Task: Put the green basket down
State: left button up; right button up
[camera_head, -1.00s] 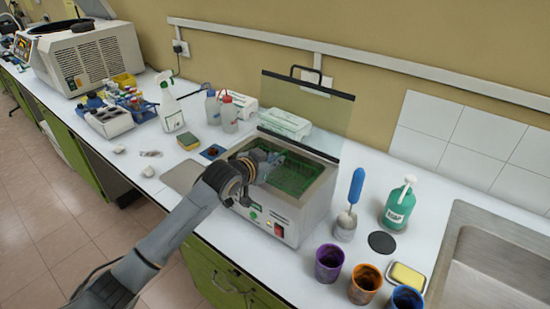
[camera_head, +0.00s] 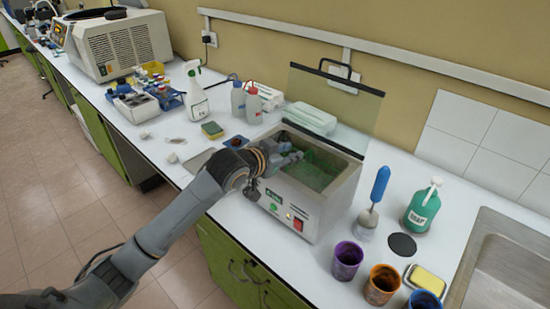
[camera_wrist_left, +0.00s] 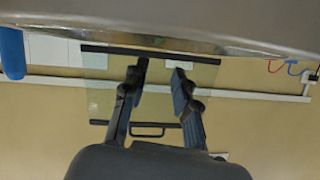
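The green basket (camera_head: 318,170) sits down inside the grey metal bath (camera_head: 306,208). It shows as a dim green area within the rim; its mesh and handle are hard to make out. My left gripper (camera_head: 293,159) reaches over the bath's left rim, at the basket's left end. In the left wrist view its two fingers (camera_wrist_left: 160,72) are apart, with only the clear lid and wall visible between them. I cannot tell whether a finger touches the basket. The bath's clear lid (camera_head: 343,108) stands open behind it. My right gripper is not in view.
A blue-handled tool (camera_head: 375,195), a green soap bottle (camera_head: 422,210) and purple (camera_head: 346,262) and orange (camera_head: 381,285) cups stand right of the bath. Wash bottles (camera_head: 246,102), a spray bottle (camera_head: 197,92) and a sponge (camera_head: 212,130) stand left of it.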

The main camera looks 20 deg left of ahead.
pick_arm(q)
jog(key=b+v, duration=0.1)
jog(key=v, duration=0.6)
dwell(0.3)
